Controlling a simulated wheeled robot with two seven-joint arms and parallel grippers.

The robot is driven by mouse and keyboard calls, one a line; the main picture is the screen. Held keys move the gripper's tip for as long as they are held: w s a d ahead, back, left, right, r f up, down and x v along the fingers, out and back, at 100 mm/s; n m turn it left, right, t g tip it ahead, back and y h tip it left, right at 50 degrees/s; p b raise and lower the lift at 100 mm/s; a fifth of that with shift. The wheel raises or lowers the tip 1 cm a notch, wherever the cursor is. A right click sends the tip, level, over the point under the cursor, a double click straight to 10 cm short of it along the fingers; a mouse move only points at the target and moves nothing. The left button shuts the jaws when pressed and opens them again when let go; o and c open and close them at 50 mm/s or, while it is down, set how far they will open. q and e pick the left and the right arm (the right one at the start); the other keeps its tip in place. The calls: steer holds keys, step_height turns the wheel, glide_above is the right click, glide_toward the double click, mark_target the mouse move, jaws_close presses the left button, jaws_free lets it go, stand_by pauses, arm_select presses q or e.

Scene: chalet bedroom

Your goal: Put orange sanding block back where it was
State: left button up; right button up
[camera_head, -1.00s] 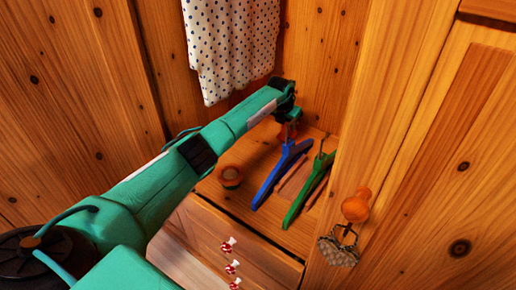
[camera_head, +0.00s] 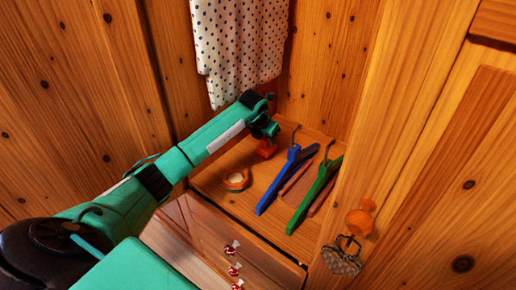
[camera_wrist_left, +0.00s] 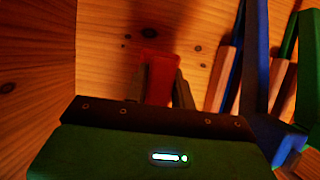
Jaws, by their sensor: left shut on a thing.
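The orange sanding block (camera_head: 266,149) looks red-orange and shows just below my left gripper (camera_head: 267,134) in the head view. In the left wrist view the block (camera_wrist_left: 157,62) sits between the two fingers, and my left gripper (camera_wrist_left: 160,85) is shut on it. The block is over the wooden shelf (camera_head: 222,200), near the back. I cannot tell whether it touches the shelf. My right gripper is not in view.
A blue hanger (camera_head: 284,181) and a green hanger (camera_head: 315,195) lie just right of the block. A dotted cloth (camera_head: 238,45) hangs above. A cabinet door with an orange knob (camera_head: 359,222) stands at right.

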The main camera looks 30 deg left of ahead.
mark_target(259, 150)
arm_select(q)
steer(key=shift+s+a, duration=0.3)
steer(key=shift+s, duration=0.35)
steer(key=shift+s+a, duration=0.3)
steer(key=shift+s, duration=0.3)
steer(key=shift+s+a, duration=0.25)
steer(key=shift+s, duration=0.25)
step_height(259, 150, down, 3)
steer(key=shift+d, duration=0.1)
steer(key=shift+w+f, duration=0.1)
steer(key=shift+f, duration=0.15)
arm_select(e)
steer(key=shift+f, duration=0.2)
